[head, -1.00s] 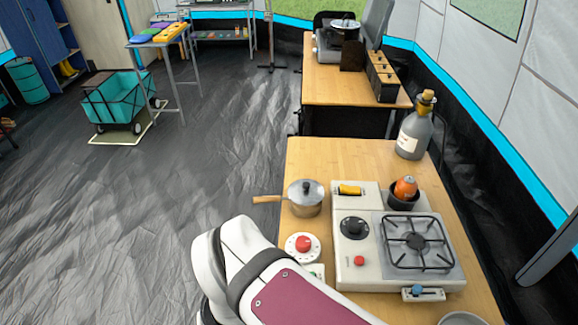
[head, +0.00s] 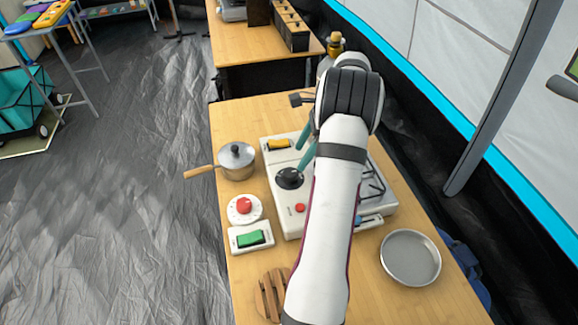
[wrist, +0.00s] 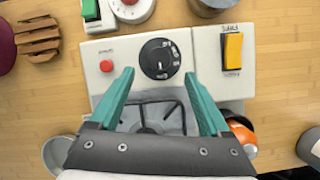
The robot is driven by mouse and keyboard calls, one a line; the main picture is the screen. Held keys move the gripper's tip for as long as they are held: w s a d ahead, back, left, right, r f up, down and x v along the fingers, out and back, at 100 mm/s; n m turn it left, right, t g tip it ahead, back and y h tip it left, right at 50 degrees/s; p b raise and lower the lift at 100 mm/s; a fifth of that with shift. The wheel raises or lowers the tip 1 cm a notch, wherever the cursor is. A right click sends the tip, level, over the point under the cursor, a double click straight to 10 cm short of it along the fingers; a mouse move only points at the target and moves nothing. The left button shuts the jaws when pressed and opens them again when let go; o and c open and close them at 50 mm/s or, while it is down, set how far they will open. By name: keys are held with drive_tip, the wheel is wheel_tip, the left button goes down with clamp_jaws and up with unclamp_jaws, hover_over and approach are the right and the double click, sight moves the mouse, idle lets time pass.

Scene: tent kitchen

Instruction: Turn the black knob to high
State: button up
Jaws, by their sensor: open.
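The black knob (head: 289,178) is on the left part of the white stove (head: 290,222), beside the burner. In the wrist view the knob (wrist: 159,58) is a round black dial with small white markings too small to read. My gripper (wrist: 159,73) is open and empty. Its teal fingers spread wider than the knob, with their tips at the knob's near side in the wrist view. In the head view my gripper (head: 305,152) is just above the knob. My arm hides much of the burner there.
A red button (wrist: 107,66) sits close to the knob. A yellow switch (wrist: 233,50) is on the other side. A red dial (head: 243,206), green switch (head: 251,239) and pot (head: 236,160) stand left of the stove. A metal dish (head: 410,258) lies at the right.

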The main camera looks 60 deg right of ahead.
sight(291, 172)
drive_tip(key=x, duration=0.7)
clamp_jaws()
